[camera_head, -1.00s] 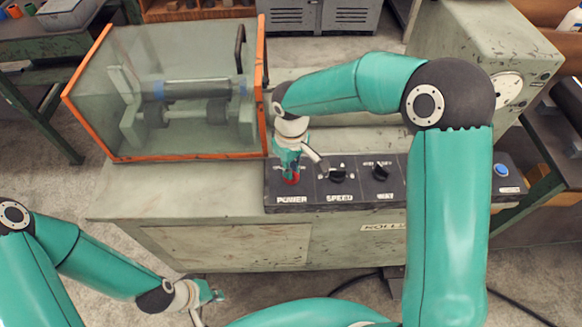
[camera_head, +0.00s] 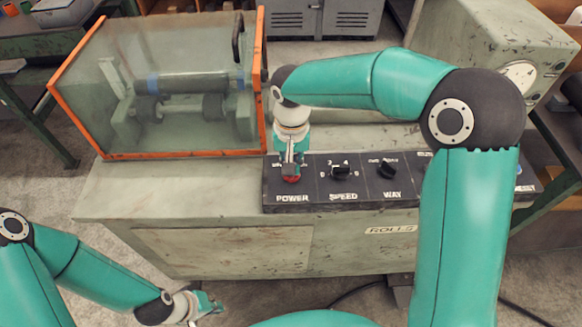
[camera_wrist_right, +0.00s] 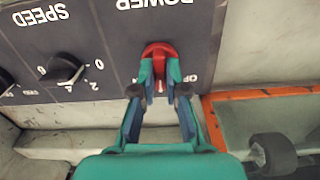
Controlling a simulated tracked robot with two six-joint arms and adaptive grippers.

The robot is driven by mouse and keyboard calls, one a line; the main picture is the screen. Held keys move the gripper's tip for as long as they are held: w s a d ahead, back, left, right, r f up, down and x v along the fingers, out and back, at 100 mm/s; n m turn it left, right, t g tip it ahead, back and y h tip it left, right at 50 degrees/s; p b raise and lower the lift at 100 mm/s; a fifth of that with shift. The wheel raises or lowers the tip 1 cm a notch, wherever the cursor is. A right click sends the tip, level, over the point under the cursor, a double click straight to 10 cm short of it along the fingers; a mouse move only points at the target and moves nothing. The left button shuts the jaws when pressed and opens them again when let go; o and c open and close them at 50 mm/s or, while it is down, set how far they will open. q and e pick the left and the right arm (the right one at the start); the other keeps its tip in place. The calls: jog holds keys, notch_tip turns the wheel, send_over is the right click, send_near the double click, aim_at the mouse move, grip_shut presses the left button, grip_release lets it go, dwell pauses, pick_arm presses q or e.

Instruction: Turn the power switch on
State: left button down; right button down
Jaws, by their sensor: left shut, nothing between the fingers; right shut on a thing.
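The red power switch (camera_head: 291,178) sits above the POWER label at the left end of the dark control panel (camera_head: 322,195). My right gripper (camera_head: 292,166) points down at it and is shut on it. In the right wrist view the red knob (camera_wrist_right: 158,49) shows between the two teal fingertips of my right gripper (camera_wrist_right: 160,72). The fingers cover part of its dial marks, so I cannot tell its setting. My left gripper (camera_head: 212,304) is shut and empty, low in front of the machine and well away from the panel.
The black SPEED knob (camera_head: 341,172) and the WAY knob (camera_head: 387,170) stand to the right of the switch. A clear guard box with an orange frame (camera_head: 185,155) stands close on the left, over rollers. The bench top (camera_head: 150,190) left of the panel is bare.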

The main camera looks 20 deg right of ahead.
jog(key=m+b, duration=0.1)
jog(key=m, duration=0.3)
jog(key=shift+m+b, duration=0.3)
jog(key=shift+b, duration=0.05)
jog(key=shift+w+m+b, duration=0.1)
jog(key=shift+m+b, duration=0.45)
jog(key=shift+m, duration=1.35)
jog(key=shift+r, duration=0.1)
jog(key=c, duration=1.2)
grip_release()
notch_tip(320, 180, up, 12)
